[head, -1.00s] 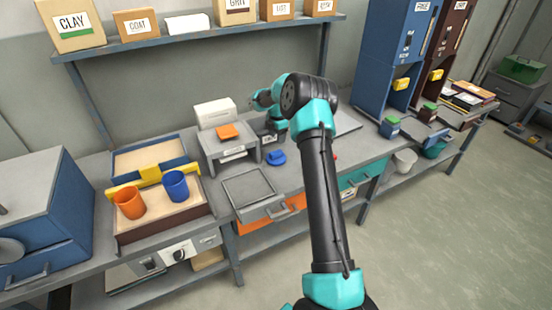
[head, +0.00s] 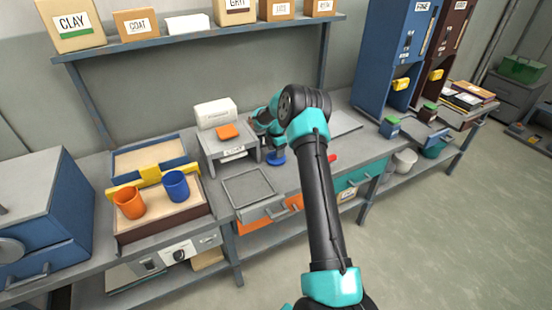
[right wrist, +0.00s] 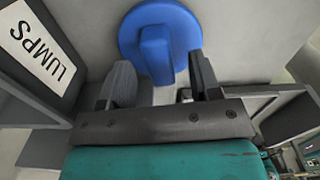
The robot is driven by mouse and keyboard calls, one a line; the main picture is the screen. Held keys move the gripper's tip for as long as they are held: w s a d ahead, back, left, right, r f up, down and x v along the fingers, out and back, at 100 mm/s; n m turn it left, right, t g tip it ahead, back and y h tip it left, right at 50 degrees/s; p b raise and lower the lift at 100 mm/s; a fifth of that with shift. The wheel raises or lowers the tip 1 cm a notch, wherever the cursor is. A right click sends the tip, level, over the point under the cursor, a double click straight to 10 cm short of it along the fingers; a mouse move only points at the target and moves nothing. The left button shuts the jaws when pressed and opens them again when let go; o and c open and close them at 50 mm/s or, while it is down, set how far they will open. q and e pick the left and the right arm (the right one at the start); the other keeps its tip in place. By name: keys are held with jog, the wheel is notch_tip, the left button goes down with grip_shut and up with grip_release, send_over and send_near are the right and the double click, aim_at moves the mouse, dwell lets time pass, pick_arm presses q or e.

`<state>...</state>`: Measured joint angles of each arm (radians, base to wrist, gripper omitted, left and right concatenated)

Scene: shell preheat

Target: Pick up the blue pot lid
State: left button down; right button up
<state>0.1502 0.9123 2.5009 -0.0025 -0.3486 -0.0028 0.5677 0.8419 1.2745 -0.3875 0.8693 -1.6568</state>
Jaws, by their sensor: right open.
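The blue pot lid (head: 276,160) lies on the workbench just right of the grey stand. In the right wrist view the lid (right wrist: 130,38) is a round disc with a raised bar handle across it. My right gripper (right wrist: 160,66) is open, with one finger on each side of the handle's near end and a gap on both sides. In the head view the right gripper (head: 273,146) is right above the lid and partly hidden by my arm. My left gripper is not in view.
The grey stand (head: 212,146) with an orange lid (head: 227,131) on top is left of the gripper. A grey tray (head: 250,186) lies in front. Orange (head: 129,204) and blue (head: 175,186) pots stand in a box at left.

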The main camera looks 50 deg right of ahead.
notch_tip(320, 180, down, 2)
jog(key=shift+f, duration=0.1)
dwell(0.4)
jog(key=c, duration=1)
jog(key=shift+r, duration=0.55)
notch_tip(320, 180, up, 3)
jog(key=s+a, duration=0.6)
jog(key=a, duration=0.1)
jog(key=s+a+r, duration=0.1)
jog(key=s+a, duration=0.3)
jog(key=shift+s+a, duration=0.1)
jog(key=shift+a, duration=0.15)
jog(key=shift+s+a, duration=0.2)
jog(key=shift+a, duration=0.05)
